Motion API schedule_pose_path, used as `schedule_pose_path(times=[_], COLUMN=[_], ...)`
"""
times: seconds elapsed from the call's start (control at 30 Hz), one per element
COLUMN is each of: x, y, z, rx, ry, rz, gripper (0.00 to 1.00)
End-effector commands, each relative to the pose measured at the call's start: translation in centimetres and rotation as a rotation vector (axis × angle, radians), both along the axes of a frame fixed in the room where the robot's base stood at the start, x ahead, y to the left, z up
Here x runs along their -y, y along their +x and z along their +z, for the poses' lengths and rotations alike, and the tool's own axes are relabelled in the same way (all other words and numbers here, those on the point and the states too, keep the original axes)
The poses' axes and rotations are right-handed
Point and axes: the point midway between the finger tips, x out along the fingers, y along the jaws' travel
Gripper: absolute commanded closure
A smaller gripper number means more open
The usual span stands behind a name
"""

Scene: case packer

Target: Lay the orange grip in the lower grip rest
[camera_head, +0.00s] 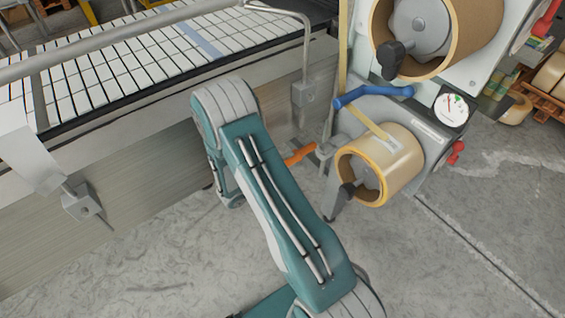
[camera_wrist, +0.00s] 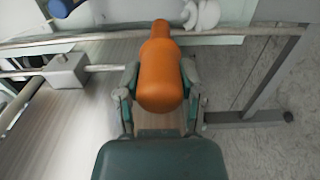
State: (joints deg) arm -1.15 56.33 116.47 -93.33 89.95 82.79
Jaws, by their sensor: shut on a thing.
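The orange grip (camera_wrist: 160,68) sits between the two fingers of my gripper (camera_wrist: 160,85) in the wrist view, and the fingers are shut on it. Its narrow end points away from my palm and crosses in front of a grey rail. In the head view the orange grip (camera_head: 299,156) shows just right of my arm, its right end close to a small grey bracket (camera_head: 325,150) beside the tape machine. My arm hides the gripper there. I cannot tell whether this bracket is the lower grip rest, or whether the grip touches it.
A blue lever (camera_head: 372,95) sits above the lower tape roll (camera_head: 400,165). A larger roll (camera_head: 480,30) is above. A roller conveyor (camera_head: 130,65) with a metal side runs along the left. A grey block (camera_wrist: 65,72) on a rod is left of the grip. The floor in front is clear.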

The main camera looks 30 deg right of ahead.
Motion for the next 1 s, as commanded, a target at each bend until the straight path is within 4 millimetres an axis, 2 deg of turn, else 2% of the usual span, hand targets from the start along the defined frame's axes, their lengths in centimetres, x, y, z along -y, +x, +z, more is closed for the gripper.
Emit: schedule_pose_path(times=[1.0], x=[7.0], y=[0.5], z=[0.0], rx=[0.001], ry=[-0.001], rz=[0.000], gripper=[1.00])
